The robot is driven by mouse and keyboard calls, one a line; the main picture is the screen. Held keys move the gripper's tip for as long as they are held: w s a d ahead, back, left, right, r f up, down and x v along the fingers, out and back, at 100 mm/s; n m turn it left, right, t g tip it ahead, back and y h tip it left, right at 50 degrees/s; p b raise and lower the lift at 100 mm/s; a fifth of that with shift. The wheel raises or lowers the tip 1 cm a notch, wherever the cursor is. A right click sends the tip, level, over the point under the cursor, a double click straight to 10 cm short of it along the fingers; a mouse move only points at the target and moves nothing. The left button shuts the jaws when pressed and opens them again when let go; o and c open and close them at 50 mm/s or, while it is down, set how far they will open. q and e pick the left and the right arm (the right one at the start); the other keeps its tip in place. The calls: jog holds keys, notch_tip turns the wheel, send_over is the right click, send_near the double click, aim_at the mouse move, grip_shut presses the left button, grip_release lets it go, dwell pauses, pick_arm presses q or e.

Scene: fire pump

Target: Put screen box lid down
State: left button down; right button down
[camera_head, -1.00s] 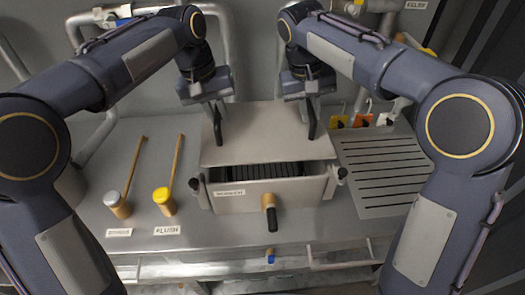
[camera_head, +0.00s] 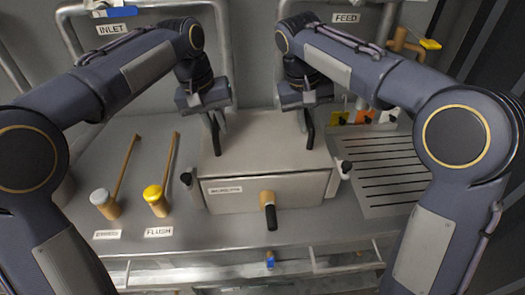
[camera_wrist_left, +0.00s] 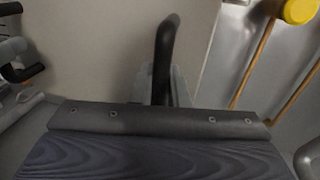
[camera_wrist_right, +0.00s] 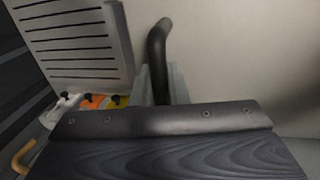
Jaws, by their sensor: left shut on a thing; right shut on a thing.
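The screen box (camera_head: 235,195) stands on the metal counter, with a label and a brown-and-black handle (camera_head: 269,210) on its front. Its lid (camera_head: 262,150) covers the top, and its front edge lies at or very near the box's front rim; a small gap cannot be ruled out. My left gripper (camera_head: 215,133) is shut on the lid's left black handle (camera_wrist_left: 166,50). My right gripper (camera_head: 307,128) is shut on the lid's right black handle (camera_wrist_right: 158,50). The box's inside is hidden. Dark clamp knobs (camera_head: 186,179) and (camera_head: 346,167) sit at its front corners.
A grey-topped lever (camera_head: 101,198) and a yellow-topped flush lever (camera_head: 155,195) stand left of the box. A slotted drain plate (camera_head: 380,165) lies to the right, with coloured tags (camera_head: 365,117) behind it. Pipes run along the back wall.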

pick_arm(q)
jog(key=shift+f+b, duration=0.45)
jog(key=shift+f, duration=0.2)
pick_arm(e)
jog(key=shift+f, duration=0.65)
pick_arm(q)
jog(key=c, duration=1.4)
grip_release()
pick_arm(e)
jog(key=c, duration=1.4)
grip_release()
jog(key=shift+r, duration=0.15)
pick_arm(q)
notch_tip(320, 180, up, 12)
jog(key=a, duration=0.2)
jog(key=shift+a, duration=0.15)
pick_arm(e)
notch_tip(320, 180, up, 12)
jog(key=a, duration=0.2)
jog(key=shift+a+f, duration=0.2)
jog(key=shift+f, duration=0.05)
pick_arm(q)
jog(key=shift+f, duration=0.1)
